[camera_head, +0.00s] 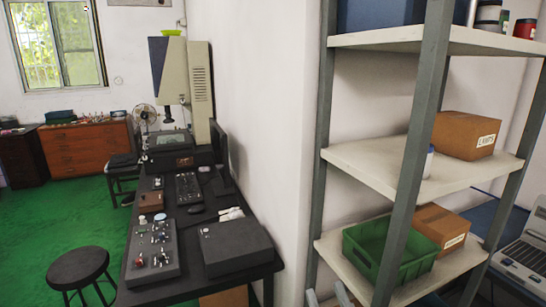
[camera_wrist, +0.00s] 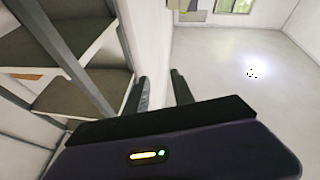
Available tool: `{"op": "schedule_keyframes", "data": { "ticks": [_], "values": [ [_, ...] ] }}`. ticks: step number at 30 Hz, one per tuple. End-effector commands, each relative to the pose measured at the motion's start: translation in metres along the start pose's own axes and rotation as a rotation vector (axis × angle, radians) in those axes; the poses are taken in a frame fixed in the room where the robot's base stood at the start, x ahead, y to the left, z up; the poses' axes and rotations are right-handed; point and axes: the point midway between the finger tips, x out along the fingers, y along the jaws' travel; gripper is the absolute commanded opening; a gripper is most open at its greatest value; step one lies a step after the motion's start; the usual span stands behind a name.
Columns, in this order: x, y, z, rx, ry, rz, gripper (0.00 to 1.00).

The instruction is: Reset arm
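My gripper (camera_wrist: 161,88) shows in the wrist view, with two dark fingers standing apart and nothing between them. It is open and empty. Its dark body with a small lit indicator fills the bottom of that view. The gripper touches nothing that I can see. My gripper cannot be made out in the head view. No bearing ring can be clearly told in either view.
A metal shelf rack (camera_head: 415,160) stands at right, holding a green crate (camera_head: 365,250) and cardboard boxes (camera_head: 468,135). The rack is close at left in the wrist view (camera_wrist: 70,60). A dark desk (camera_head: 180,285) carries equipment. A stool (camera_head: 78,268) stands on the green floor.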

Motion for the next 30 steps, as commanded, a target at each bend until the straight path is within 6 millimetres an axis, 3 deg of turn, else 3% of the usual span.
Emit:
{"op": "schedule_keyframes", "data": {
  "ticks": [1, 6, 21, 27, 30],
  "values": [
    [-0.024, 0.003, 0.011, 0.004, -0.026, 0.001, 0.30],
    [-0.092, 0.013, 0.028, 0.023, -0.096, 0.013, 0.30],
    [-0.282, 0.035, 0.052, 0.127, -0.436, 0.122, 0.30],
    [-0.346, 0.033, 0.060, 0.138, -0.604, 0.158, 0.30],
    [-0.366, 0.032, 0.063, 0.141, -0.657, 0.171, 0.30]
  ]
}}
